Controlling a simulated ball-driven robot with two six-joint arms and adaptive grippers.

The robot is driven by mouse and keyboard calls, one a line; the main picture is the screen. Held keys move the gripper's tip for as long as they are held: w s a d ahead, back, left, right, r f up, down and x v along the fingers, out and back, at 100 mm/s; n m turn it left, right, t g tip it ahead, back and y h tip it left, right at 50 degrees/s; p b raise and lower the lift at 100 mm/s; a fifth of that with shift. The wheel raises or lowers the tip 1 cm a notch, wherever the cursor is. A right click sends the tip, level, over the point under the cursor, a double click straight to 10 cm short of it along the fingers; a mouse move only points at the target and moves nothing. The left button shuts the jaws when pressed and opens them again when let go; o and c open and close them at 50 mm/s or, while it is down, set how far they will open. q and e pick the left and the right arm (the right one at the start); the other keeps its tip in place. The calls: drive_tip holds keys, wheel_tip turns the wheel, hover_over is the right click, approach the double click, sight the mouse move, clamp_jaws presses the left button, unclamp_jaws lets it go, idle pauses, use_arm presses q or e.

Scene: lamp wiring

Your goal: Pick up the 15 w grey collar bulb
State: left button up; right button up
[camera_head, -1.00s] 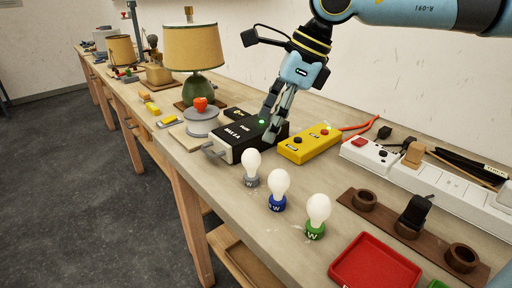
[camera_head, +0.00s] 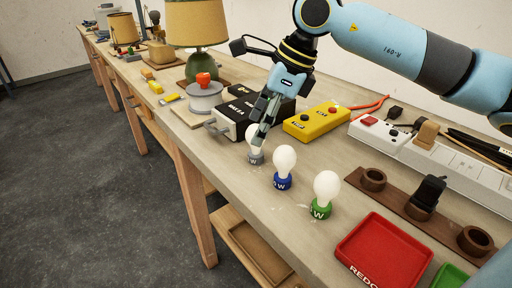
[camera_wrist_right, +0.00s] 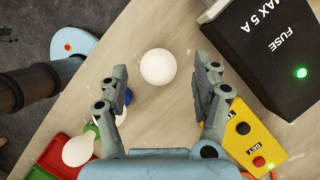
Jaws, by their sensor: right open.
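The grey collar bulb (camera_head: 255,157) stands upright on the bench, its white glass partly hidden behind my right gripper (camera_head: 264,124). In the right wrist view, its round white glass (camera_wrist_right: 158,66) shows from above between the spread fingers of my right gripper (camera_wrist_right: 160,88), slightly beyond them, with gaps on both sides. The right gripper is open and empty. The wattage marking is not readable. A blue collar bulb (camera_head: 284,165) and a green collar bulb (camera_head: 325,192) stand upright to the right of it. My left gripper is not in view.
A black fuse box (camera_head: 238,119) stands close behind the grey collar bulb, and a yellow tester box (camera_head: 315,123) lies to the right. A red tray (camera_head: 384,252) and brown holder strip (camera_head: 400,203) are farther right. The bench's front edge is near the bulbs.

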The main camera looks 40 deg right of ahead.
drive_tip(key=shift+x, duration=1.5)
drive_tip(key=shift+c, duration=0.3)
drive_tip(key=shift+r, duration=0.1)
drive_tip(key=c, duration=1.3)
